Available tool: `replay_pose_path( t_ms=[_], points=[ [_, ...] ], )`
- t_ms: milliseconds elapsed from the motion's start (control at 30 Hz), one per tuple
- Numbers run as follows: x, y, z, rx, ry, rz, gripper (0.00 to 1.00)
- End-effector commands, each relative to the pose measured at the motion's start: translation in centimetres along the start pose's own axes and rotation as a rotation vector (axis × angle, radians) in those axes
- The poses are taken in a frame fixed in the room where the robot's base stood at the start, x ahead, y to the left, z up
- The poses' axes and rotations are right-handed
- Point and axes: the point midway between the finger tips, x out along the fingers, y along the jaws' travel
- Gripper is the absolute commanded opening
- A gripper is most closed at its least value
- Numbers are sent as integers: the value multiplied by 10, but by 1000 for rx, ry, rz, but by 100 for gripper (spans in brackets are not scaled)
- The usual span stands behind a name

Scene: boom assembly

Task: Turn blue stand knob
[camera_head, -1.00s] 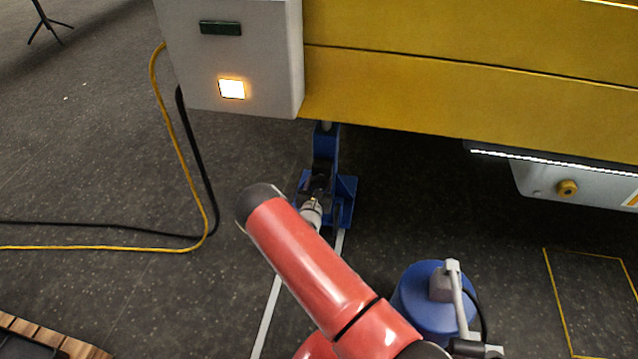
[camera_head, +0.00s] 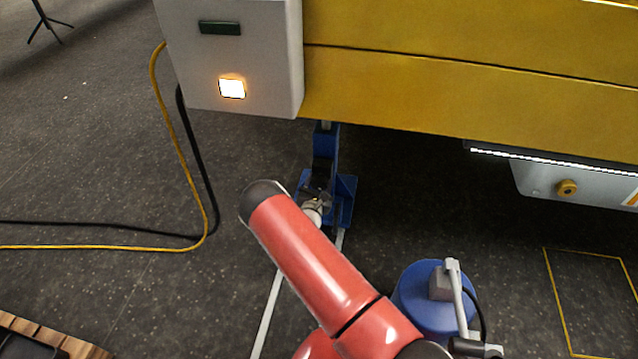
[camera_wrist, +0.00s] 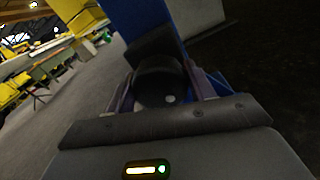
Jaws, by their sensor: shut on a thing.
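The blue stand (camera_head: 326,142) stands on the floor under the yellow boom, and its upright also shows in the wrist view (camera_wrist: 140,16). The stand's knob (camera_wrist: 158,84) is dark and round in the wrist view, in front of the blue upright. My gripper (camera_wrist: 160,90) has a finger on either side of the knob and is shut on it. In the head view my gripper (camera_head: 317,192) is small and dark against the stand's lower part. The knob cannot be made out there.
The yellow boom (camera_head: 450,90) and a grey box (camera_head: 245,50) with a lit button hang above the stand. Yellow (camera_head: 180,140) and black cables lie left. A blue round body (camera_head: 420,305) stands at the lower right. Open floor lies left.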

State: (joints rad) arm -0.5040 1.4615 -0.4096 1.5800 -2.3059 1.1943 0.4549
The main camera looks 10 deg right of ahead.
Motion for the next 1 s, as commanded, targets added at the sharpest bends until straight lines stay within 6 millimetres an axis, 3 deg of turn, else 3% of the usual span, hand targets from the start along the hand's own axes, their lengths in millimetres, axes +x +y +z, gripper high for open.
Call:
replay_pose_path(
  t_ms=[33, 200, 533, 1000],
  points=[
    [0, 0, -1, 0, 3, 0, 56],
    [0, 0, -1, -1, 2, 0, 76],
    [-6, 0, 0, -2, 2, 1, 76],
    [-73, 1, -1, -2, 3, 1, 76]
  ],
)
